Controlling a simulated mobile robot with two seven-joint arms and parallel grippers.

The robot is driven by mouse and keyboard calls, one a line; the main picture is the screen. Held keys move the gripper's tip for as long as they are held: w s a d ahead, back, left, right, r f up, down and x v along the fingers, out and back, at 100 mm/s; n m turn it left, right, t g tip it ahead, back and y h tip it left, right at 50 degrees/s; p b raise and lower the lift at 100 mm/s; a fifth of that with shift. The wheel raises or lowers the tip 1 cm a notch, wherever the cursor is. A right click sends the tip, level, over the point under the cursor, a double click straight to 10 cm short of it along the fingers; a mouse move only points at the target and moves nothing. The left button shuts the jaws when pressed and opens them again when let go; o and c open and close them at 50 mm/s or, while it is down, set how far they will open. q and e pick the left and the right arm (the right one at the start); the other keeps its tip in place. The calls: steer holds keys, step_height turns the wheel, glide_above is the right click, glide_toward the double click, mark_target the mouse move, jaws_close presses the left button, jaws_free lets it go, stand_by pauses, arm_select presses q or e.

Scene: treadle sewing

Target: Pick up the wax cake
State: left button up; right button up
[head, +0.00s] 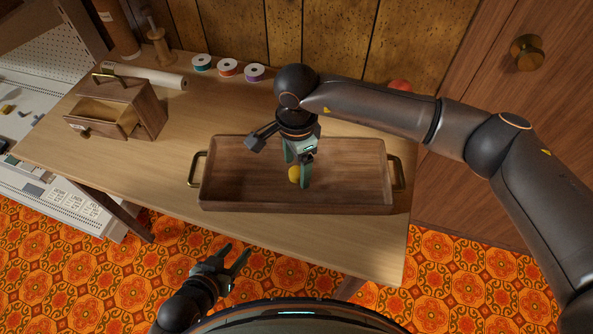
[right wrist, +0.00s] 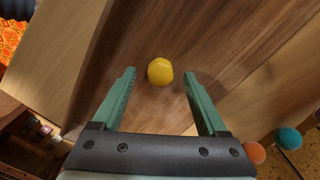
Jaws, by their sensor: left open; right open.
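The wax cake (head: 294,174) is a small yellow lump lying in the wooden tray (head: 235,190) on the table. In the right wrist view the yellow wax cake (right wrist: 160,71) lies just past the fingertips, between their lines. My right gripper (head: 298,180) is open and points down into the tray, its fingers around or just above the wax cake; it also shows in the right wrist view (right wrist: 158,77). I cannot tell the exact height. My left gripper (head: 236,255) is open and empty, low in front of the table.
The tray has brass handles (head: 196,169) at both ends. A small wooden box with an open drawer (head: 103,112) stands at the left. Thread spools (head: 228,67) and a paper roll (head: 150,75) lie along the back. A red object (head: 400,85) is behind my right arm.

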steer(key=shift+f, duration=0.3)
steer(key=shift+c, duration=0.3)
jaws_close()
